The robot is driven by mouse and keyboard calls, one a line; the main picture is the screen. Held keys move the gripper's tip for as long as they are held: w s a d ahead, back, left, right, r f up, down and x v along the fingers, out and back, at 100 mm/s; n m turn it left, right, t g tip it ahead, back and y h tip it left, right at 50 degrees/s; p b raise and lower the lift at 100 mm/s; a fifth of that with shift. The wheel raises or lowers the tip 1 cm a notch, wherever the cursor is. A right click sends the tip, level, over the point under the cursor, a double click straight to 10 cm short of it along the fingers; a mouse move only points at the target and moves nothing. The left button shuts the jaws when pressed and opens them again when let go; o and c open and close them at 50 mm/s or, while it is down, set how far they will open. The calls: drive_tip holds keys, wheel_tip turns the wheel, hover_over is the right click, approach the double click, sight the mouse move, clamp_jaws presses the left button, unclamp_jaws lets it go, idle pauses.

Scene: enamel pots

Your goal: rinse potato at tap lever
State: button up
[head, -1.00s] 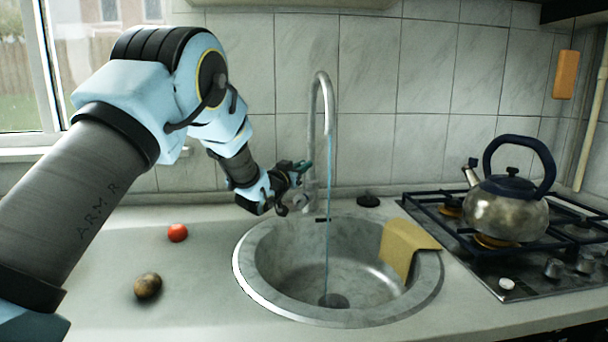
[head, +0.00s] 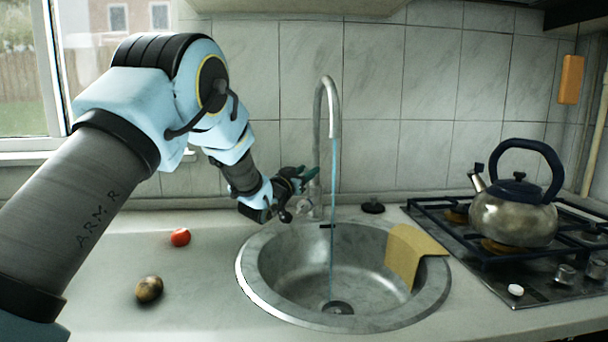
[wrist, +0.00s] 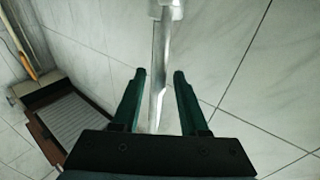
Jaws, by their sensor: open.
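The potato (head: 149,288), brown and mottled, lies on the counter left of the sink, away from my gripper. The tap (head: 327,110) is a tall metal gooseneck, and a thin bluish stream of water (head: 332,230) falls from it into the sink (head: 290,275). My gripper (head: 308,177) is at the tap's base, behind the sink's left part. In the wrist view my gripper's two green fingers (wrist: 157,78) stand apart, with a metal rod, apparently part of the tap (wrist: 158,70), between them. I cannot tell whether they touch it. The lever itself is hard to make out.
A red tomato (head: 180,237) lies behind the potato. A yellow cloth (head: 408,255) hangs over the sink's right rim. A black stopper (head: 373,206) sits behind the sink. A kettle (head: 512,212) stands on the hob at right. The left counter is mostly clear.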

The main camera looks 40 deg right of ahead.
drive_tip(key=b+v, duration=0.2)
drive_tip(key=v, duration=0.8)
drive_tip(key=shift+a+b, duration=0.35)
drive_tip(key=shift+a, duration=0.05)
drive_tip(key=shift+s, duration=0.1)
